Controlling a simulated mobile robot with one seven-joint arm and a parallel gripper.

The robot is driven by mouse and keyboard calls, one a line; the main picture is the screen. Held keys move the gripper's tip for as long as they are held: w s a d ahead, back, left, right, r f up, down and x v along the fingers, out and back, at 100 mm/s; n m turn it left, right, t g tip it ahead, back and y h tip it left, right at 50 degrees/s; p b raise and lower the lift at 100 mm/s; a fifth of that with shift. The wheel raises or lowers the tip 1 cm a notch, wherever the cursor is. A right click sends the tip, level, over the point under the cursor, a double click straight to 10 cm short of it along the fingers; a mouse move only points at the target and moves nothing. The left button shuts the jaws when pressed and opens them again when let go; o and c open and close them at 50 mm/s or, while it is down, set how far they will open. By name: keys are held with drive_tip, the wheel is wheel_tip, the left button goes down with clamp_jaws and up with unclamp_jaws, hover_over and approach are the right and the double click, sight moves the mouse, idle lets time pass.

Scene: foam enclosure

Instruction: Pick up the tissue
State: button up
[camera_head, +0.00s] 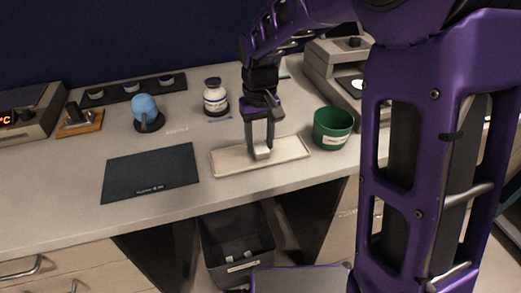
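A small white block-like piece (262,153), which looks like the tissue, is at the tray in the middle of the counter. The shallow off-white tray (228,163) lies flat beneath it. My gripper (261,147) points straight down over the tray. Its two dark fingers are a little apart, with their tips at the white piece, partly hiding it. I cannot tell whether the fingers press on it or whether it rests on the tray.
A green pot (333,128) stands just right of the tray, and a white bottle (215,97) behind it. A dark mat (150,173) lies left. A blue round object (146,109) sits farther back. A dark bin (237,247) is below the counter edge.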

sight(260, 145)
clamp_jaws()
wheel_tip(260, 145, up, 10)
drive_tip(key=p, duration=0.2)
idle(0.4)
